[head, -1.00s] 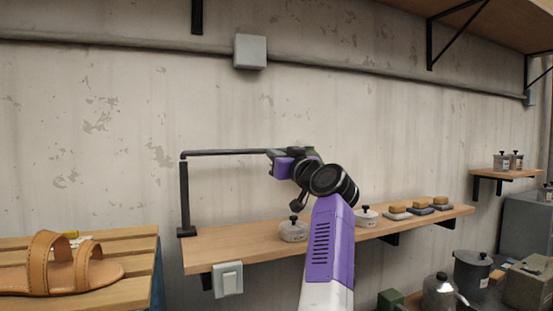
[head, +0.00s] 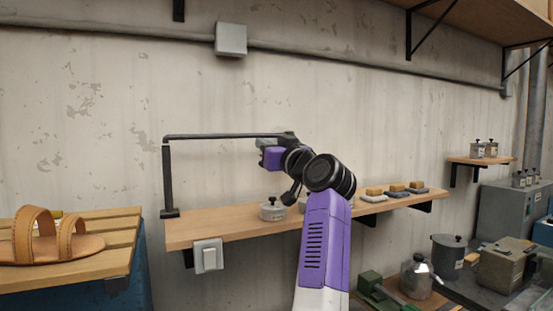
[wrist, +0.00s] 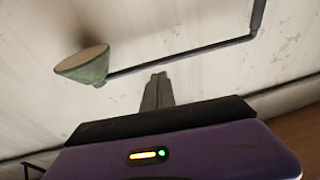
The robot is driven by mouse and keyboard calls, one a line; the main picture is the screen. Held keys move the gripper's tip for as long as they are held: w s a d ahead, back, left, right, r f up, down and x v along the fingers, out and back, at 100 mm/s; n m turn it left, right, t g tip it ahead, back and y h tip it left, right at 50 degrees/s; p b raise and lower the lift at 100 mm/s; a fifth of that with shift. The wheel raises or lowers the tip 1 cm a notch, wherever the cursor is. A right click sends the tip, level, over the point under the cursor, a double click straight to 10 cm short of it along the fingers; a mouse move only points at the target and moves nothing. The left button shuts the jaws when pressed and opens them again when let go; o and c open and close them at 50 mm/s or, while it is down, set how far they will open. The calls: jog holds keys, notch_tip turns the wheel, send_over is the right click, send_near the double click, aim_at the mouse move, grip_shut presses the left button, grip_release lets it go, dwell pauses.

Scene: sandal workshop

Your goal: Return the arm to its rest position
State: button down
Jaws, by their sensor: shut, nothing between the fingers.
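My arm, purple and white with black joints, rises from the bottom of the head view and bends left above the wooden wall shelf (head: 235,228). My gripper (wrist: 158,76) shows in the wrist view with its two grey fingers together and nothing between them. In the head view the fingers are hidden behind the arm's wrist. A dark lamp arm (head: 225,136) on a post runs just above and behind my wrist. Its green conical shade (wrist: 84,66) shows in the wrist view, left of the fingers.
A tan sandal (head: 50,240) lies on a slatted wooden top (head: 120,238) at left.

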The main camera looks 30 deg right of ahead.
jog(key=s+f+b, duration=0.1)
jog(key=s+b, duration=0.1)
jog(key=s, duration=0.4)
jog(key=shift+s+a+f, duration=0.25)
jog(key=shift+f, duration=0.05)
jog(key=shift+r, duration=0.1)
notch_tip(320, 180, up, 4)
jog(key=s+d+m+t+h, duration=0.2)
jog(key=h, duration=0.1)
jog(key=s+a+f, duration=0.2)
jog(key=s+f, duration=0.4)
jog(key=f, duration=0.5)
jog(key=s+a+f, duration=0.2)
jog(key=s+f, duration=0.5)
jog(key=f, duration=0.4)
jog(key=s+a+f, duration=0.2)
jog(key=s+f, duration=0.4)
jog(key=f, duration=0.6)
jog(key=s+a+f+g, duration=0.2)
jog(key=s+f, duration=0.4)
jog(key=s, duration=0.5)
jog(key=s+a+f+n+g+y, duration=0.1)
jog(key=s+a+f+g, duration=0.2)
jog(key=s+f, duration=0.4)
jog(key=s+a+f+g+y, duration=0.1)
jog(key=s+f, duration=0.5)
jog(key=s, duration=1)
jog(key=shift+s+a+f+g, duration=0.15)
jog(key=shift+a+g, duration=0.55)
jog(key=shift+a, duration=0.15)
